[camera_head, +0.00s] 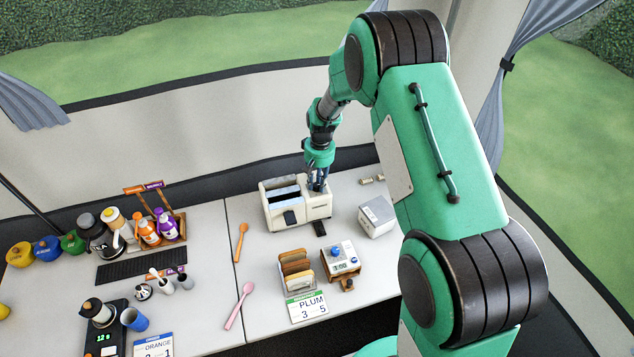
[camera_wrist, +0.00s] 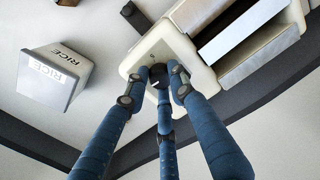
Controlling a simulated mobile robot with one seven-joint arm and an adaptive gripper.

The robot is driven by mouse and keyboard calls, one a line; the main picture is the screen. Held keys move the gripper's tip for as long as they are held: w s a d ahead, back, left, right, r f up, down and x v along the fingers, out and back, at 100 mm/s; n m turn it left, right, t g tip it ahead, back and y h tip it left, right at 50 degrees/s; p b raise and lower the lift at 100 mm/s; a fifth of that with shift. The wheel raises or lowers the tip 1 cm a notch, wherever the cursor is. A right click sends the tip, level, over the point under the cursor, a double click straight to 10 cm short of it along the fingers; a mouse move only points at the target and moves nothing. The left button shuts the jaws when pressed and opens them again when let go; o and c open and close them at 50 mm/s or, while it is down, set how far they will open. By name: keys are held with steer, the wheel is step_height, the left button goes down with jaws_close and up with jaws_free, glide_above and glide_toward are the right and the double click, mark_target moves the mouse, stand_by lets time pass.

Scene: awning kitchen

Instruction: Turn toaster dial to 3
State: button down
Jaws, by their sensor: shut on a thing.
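The cream toaster (camera_head: 282,217) stands at the back of the right-hand table, with wide slots in its top and a dark lever on its front. In the wrist view the toaster (camera_wrist: 199,75) fills the upper right. My gripper (camera_head: 318,186) reaches down onto the toaster's right end. In the wrist view its blue fingers close around the dark round dial (camera_wrist: 160,76) on the toaster's top. A small light mark shows on the dial. The fingers hide much of the dial, and I cannot read any numbers or its setting.
A white box labelled RICE (camera_wrist: 55,76) stands beside the toaster; it is also in the head view (camera_head: 377,216). An orange spoon (camera_head: 240,242) lies at left.

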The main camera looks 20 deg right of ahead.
steer(key=shift+s, duration=0.1)
stand_by(0.3)
steer(key=c, duration=1.5)
jaws_free()
steer(key=shift+o, duration=0.2)
steer(key=shift+r, duration=0.5)
step_height(320, 180, up, 11)
steer(key=shift+d, duration=0.3)
